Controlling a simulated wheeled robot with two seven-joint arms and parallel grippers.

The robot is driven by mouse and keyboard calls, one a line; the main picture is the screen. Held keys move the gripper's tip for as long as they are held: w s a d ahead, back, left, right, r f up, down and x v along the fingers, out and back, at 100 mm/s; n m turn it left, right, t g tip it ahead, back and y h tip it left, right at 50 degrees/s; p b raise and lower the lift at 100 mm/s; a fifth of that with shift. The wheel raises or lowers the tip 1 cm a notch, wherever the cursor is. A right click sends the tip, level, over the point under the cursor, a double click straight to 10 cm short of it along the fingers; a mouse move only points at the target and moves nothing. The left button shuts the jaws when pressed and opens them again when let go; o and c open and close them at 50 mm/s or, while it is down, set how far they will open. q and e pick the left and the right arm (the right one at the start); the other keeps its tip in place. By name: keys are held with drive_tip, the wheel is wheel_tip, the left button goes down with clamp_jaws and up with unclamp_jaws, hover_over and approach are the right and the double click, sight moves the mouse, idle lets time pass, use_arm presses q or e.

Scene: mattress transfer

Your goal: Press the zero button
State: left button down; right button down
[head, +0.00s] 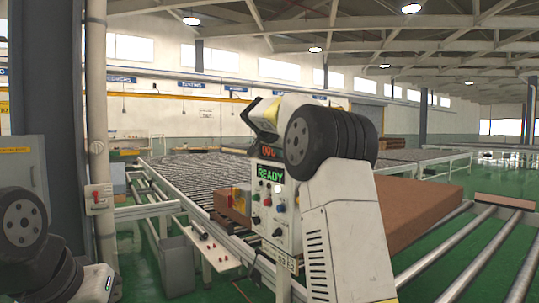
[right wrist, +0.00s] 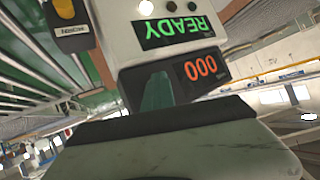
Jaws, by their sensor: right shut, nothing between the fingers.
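The control box (head: 283,215) stands in the middle of the head view, with a green READY display (head: 270,174) and several coloured buttons and knobs on its face. The right wrist view shows the box upside down, with the READY display (right wrist: 172,31) and an orange 000 display (right wrist: 200,68). No zero label is readable, so I cannot tell which button is the zero button. My right gripper (head: 252,112) is shut and empty, above the box's top; its fingertips are hard to make out. My left gripper is out of view.
A large brown mattress-like block (head: 415,207) lies on rollers behind my right arm. A roller conveyor (head: 195,172) runs behind the box. A grey bin (head: 176,266) stands on the green floor at the left. A pillar and grey cabinet stand at far left.

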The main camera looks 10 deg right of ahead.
drive_tip(key=shift+s+a, duration=0.2)
drive_tip(key=shift+a, duration=0.3)
drive_tip(key=shift+s+a, duration=0.2)
drive_tip(key=shift+a, duration=0.3)
drive_tip(key=shift+s+a, duration=0.3)
drive_tip(key=shift+a, duration=0.5)
drive_tip(key=shift+s+a, duration=0.25)
drive_tip(key=shift+a, duration=0.55)
drive_tip(key=shift+s+a, duration=0.3)
drive_tip(key=shift+a, duration=0.5)
drive_tip(key=s+a+f+n+g+y, duration=0.1)
drive_tip(key=s+f, duration=0.6)
drive_tip(key=s, duration=0.7)
drive_tip(key=s+a+f+n+g+y, duration=0.2)
drive_tip(key=s+f+n+y, duration=0.3)
drive_tip(key=s, duration=0.9)
drive_tip(key=s+a+f+n+g+y, duration=0.1)
drive_tip(key=s+a+f+n+y, duration=0.1)
drive_tip(key=s+f, duration=0.8)
drive_tip(key=s+a+n, duration=0.1)
drive_tip(key=s, duration=0.3)
drive_tip(key=shift+s+n+y, duration=0.35)
drive_tip(key=shift+n+y, duration=0.05)
